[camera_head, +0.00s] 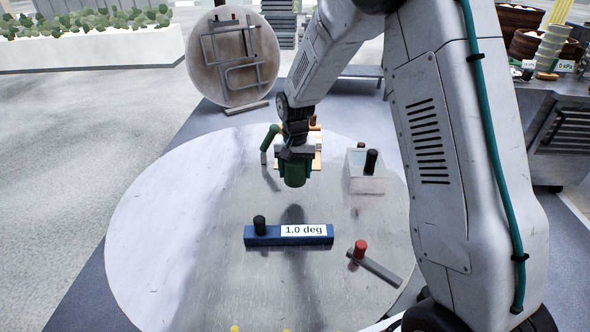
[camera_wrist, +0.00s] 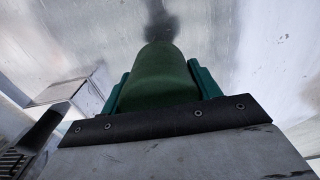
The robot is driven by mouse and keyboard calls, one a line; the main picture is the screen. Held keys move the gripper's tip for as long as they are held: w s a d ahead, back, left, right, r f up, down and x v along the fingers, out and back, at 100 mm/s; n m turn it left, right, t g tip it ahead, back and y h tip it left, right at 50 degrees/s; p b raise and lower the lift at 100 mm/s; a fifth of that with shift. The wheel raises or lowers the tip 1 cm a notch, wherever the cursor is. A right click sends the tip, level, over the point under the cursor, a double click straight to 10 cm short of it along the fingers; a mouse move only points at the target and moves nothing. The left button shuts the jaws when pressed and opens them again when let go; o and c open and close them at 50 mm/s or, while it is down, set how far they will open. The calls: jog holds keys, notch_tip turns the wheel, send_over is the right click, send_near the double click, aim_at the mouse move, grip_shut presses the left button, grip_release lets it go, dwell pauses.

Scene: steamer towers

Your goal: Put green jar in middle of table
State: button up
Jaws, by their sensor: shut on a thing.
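The green jar (camera_head: 294,174) is a dark green cylinder held below my gripper (camera_head: 294,157), above the round grey table (camera_head: 180,230). In the wrist view the jar (camera_wrist: 155,75) sits between the two teal fingers of my gripper (camera_wrist: 160,90), which are shut on it. A dark shadow shows on the table beneath it, and the jar appears clear of the surface. The jar's upper part is hidden by the gripper.
A blue bar reading "1.0 deg" (camera_head: 262,239) lies in front of the jar. A red-knobbed grey bar (camera_head: 380,268) is at front right. A clear block with a black knob (camera_head: 366,182) stands right. A green-handled item (camera_head: 269,138) is behind left. The table's left side is clear.

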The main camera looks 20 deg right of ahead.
jog(key=shift+s+f, duration=0.1)
jog(key=shift+f, duration=2.9)
jog(key=shift+f, duration=0.45)
jog(key=o, duration=1.1)
jog(key=shift+r, duration=3.9)
jog(key=shift+r, duration=0.1)
jog(key=shift+r, duration=2.15)
